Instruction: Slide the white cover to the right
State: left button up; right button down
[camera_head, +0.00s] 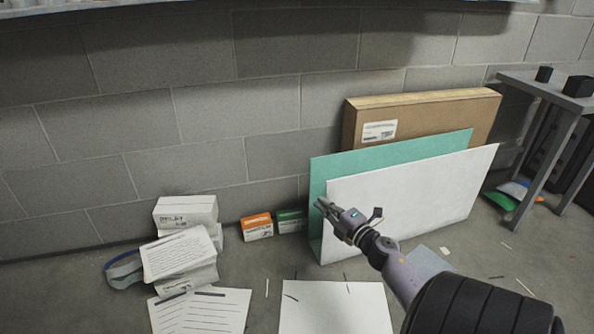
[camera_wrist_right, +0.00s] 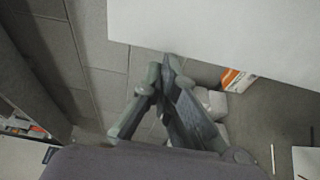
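The white cover (camera_head: 415,200) is a large flat panel. It leans in front of a green panel (camera_head: 318,178) and a brown cardboard box (camera_head: 420,120) against the wall. My right gripper (camera_head: 319,204) is at the cover's left edge, with its fingertips pointing left, in front of the green strip. In the right wrist view the cover (camera_wrist_right: 225,30) fills the upper right. The right gripper (camera_wrist_right: 163,64) has its fingertips nearly together beside the cover's edge, with nothing visible between them. Contact with the cover cannot be told. My left gripper is not in view.
An orange-and-white box (camera_head: 257,227) and a green box (camera_head: 290,221) stand left of the panels. White boxes (camera_head: 186,214) and papers (camera_head: 335,308) lie further left and in front. A metal table (camera_head: 545,88) stands at the right, with some floor between it and the cover.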

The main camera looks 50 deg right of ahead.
aim_at(349, 192)
jog(key=s+d, duration=0.1)
jog(key=d, duration=0.2)
jog(key=s+d, duration=0.4)
jog(key=d, duration=0.1)
jog(key=shift+s+d, duration=0.1)
jog(key=shift+d, duration=0.2)
jog(key=shift+a, duration=0.1)
